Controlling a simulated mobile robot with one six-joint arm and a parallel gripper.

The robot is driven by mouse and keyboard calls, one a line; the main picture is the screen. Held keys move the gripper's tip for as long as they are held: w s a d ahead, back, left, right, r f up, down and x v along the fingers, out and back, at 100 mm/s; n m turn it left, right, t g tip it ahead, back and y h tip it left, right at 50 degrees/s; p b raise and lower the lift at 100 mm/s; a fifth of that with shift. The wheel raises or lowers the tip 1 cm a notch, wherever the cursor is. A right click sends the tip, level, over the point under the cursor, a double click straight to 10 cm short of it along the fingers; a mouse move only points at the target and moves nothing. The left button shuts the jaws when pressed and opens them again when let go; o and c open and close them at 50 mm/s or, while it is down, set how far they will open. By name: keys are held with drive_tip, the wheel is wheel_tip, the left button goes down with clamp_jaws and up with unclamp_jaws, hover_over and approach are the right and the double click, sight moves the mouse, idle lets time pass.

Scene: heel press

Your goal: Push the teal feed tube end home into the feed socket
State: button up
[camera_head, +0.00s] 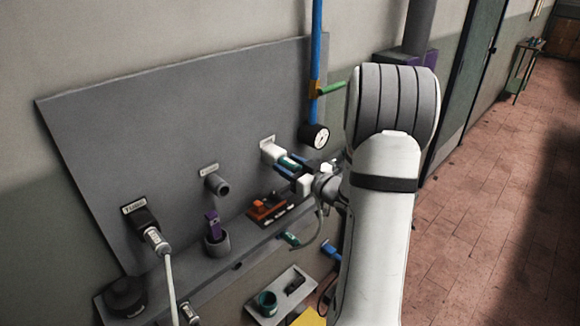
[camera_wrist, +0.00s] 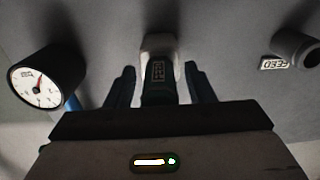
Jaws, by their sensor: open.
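A thin grey hose loops below my gripper to a teal fitting (camera_head: 290,239).
A gauge (camera_head: 314,136) and blue pipe (camera_head: 317,45) stand close by my gripper. A grey stub socket (camera_head: 217,184) and a plugged black socket (camera_head: 140,218) are left. A shelf (camera_head: 190,275) below bears an orange clamp (camera_head: 266,206) and a cup (camera_head: 217,243).

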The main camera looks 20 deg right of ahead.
drive_tip(key=shift+c, duration=0.4)
clamp_jaws()
drive_tip(key=shift+b+v, duration=0.5)
drive_tip(key=shift+v, duration=2.5)
drive_tip(key=s+a+b, duration=0.4)
drive_tip(key=a+b, duration=0.1)
drive_tip(key=a, duration=0.2)
drive_tip(key=shift+s+a+b, duration=0.3)
drive_tip(key=shift+s+b, duration=0.05)
drive_tip(key=shift+a+f+b, duration=0.15)
drive_tip(key=shift+a+b, duration=0.1)
drive_tip(key=shift+b, duration=0.45)
